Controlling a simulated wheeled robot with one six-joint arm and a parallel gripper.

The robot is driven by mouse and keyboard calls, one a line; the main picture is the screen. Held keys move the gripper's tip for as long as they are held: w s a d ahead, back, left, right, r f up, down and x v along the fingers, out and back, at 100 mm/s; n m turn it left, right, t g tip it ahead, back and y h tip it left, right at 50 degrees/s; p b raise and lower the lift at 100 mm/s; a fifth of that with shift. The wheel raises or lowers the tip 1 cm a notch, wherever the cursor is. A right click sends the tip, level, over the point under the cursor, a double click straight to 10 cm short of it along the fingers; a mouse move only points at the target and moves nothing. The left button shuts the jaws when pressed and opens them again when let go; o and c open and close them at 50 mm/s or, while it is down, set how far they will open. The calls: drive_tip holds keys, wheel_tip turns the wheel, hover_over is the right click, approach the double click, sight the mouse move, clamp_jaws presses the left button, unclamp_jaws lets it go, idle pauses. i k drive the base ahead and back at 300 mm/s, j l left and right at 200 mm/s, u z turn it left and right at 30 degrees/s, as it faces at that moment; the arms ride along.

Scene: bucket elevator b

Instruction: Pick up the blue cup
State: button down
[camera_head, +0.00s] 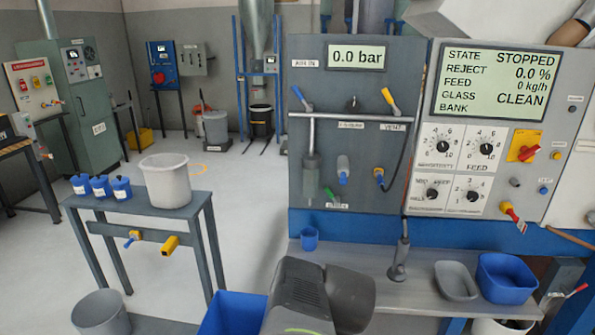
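A small blue cup (310,238) stands upright on the grey bench (350,263), near its left end, below the pressure panel. Its open top faces up and nothing touches it. Part of my own grey arm (318,297) shows at the bottom centre, in front of the bench and lower than the cup. My gripper's fingers do not show, so whether it is open or shut is not visible.
A blue bin (232,315) is below left.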

sight(309, 236)
drive_tip(key=i+j+u, duration=0.1)
drive_tip(key=i+j, duration=0.2)
drive_tip(key=i, duration=0.2)
drive_tip(key=i+j+u, duration=0.1)
drive_tip(key=i+j, duration=0.15)
drive_tip(key=i, duration=0.25)
